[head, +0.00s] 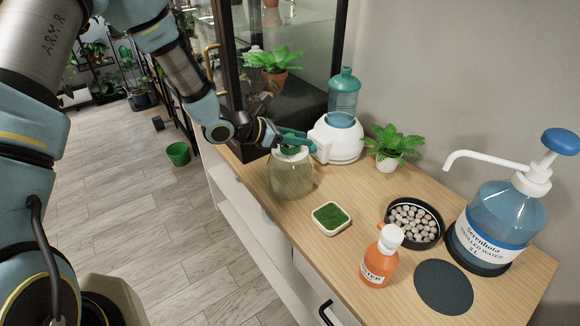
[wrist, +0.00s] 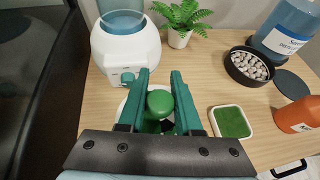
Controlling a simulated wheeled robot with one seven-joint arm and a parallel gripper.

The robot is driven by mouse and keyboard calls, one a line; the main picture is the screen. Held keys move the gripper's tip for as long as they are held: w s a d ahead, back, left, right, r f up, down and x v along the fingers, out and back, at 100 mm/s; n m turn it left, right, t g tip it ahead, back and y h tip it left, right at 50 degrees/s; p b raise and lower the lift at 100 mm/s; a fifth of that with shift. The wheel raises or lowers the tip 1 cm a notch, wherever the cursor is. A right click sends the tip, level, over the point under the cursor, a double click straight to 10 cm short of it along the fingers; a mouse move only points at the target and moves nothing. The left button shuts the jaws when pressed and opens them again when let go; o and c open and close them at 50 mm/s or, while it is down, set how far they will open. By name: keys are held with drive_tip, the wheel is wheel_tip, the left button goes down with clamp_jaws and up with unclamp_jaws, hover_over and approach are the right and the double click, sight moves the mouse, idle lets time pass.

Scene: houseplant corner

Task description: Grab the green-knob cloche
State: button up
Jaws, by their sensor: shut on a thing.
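The green-knob cloche (head: 290,178) is a clear glass dome near the left edge of the wooden counter, upright in the head view. Its round green knob (wrist: 160,102) shows between my fingers in the wrist view. My gripper (head: 294,139) is above the dome, with its teal fingers shut on the knob; it also shows in the wrist view (wrist: 159,84). My fingers partly hide the top of the cloche. I cannot tell whether its rim touches the counter.
A white dispenser base (head: 338,143) with a blue bottle stands just behind the cloche. A dish of green moss (head: 331,218) is close in front. A potted fern (head: 390,145), pebble bowl (head: 415,222), orange bottle (head: 380,262) and water jug (head: 495,222) stand to the right.

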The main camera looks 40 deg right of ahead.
drive_tip(key=shift+a+f, duration=0.1)
clamp_jaws()
idle(0.7)
